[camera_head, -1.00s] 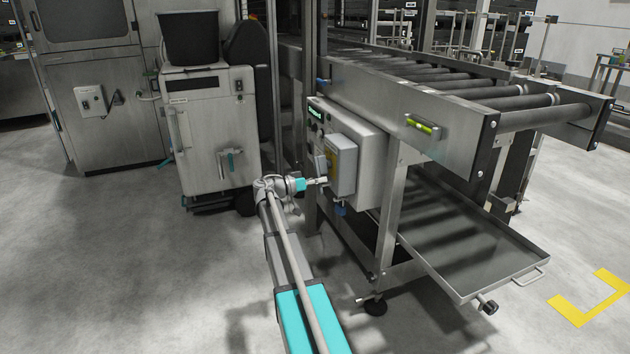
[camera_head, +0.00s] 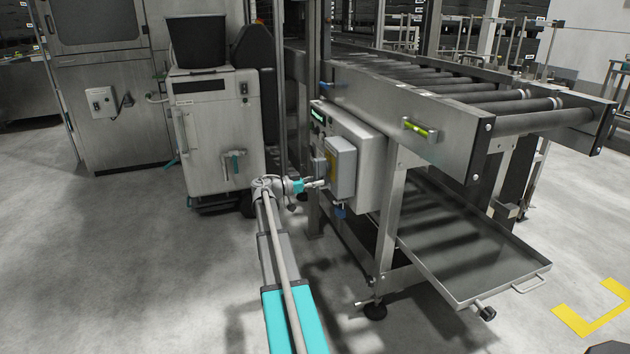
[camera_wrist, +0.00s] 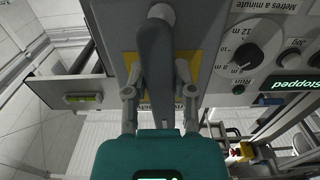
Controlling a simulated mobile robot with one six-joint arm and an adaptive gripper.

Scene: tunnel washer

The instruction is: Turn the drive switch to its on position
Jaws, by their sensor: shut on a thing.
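The drive switch's long grey handle (camera_wrist: 155,70) stands between my gripper's fingers in the wrist view, in front of a yellow plate (camera_wrist: 189,66). My gripper (camera_wrist: 157,80) is shut on this handle, one finger on each side. Part of a "Run" label shows beside the plate. In the head view my gripper (camera_head: 320,184) is at the left side of a grey control box (camera_head: 369,168) under the roller conveyor; the handle cannot be made out clearly there. A green display (camera_wrist: 278,100) reads "Stopped".
A dial (camera_wrist: 243,56) marked metres a minute and a smaller jog knob (camera_wrist: 292,55) sit beside the switch. A roller conveyor (camera_head: 430,110) runs above the box, with a metal tray (camera_head: 470,258) low beneath it. A grey cabinet (camera_head: 214,135) stands left. Floor in front is clear.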

